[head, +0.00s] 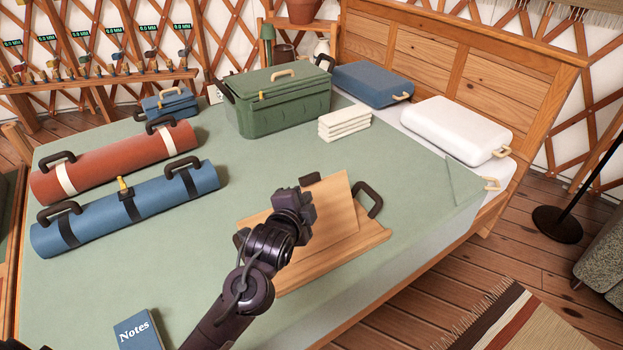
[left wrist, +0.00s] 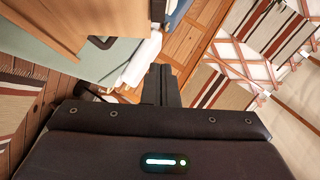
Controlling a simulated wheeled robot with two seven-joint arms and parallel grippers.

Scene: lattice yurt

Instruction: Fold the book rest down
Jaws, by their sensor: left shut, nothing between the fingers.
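The wooden book rest lies on the green bed cover, with its flat base (head: 372,241) and a paler panel (head: 336,212) that looks tilted up from it. A dark tab (head: 310,179) sits at the panel's top edge and a dark handle (head: 369,200) stands at the base's right side. My left gripper (head: 300,203) is shut and empty. It shows in front of the panel, and my arm hides the rest's lower left part. In the left wrist view the shut fingers (left wrist: 160,85) are apart from the wood (left wrist: 50,20) at upper left. Contact is unclear in the head view.
The bed (head: 240,185) also holds a red roll (head: 118,160), a blue roll (head: 150,204), a green box (head: 285,105), folded white cloths (head: 344,122) and a Notes book (head: 138,331). A headboard (head: 470,70) stands behind.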

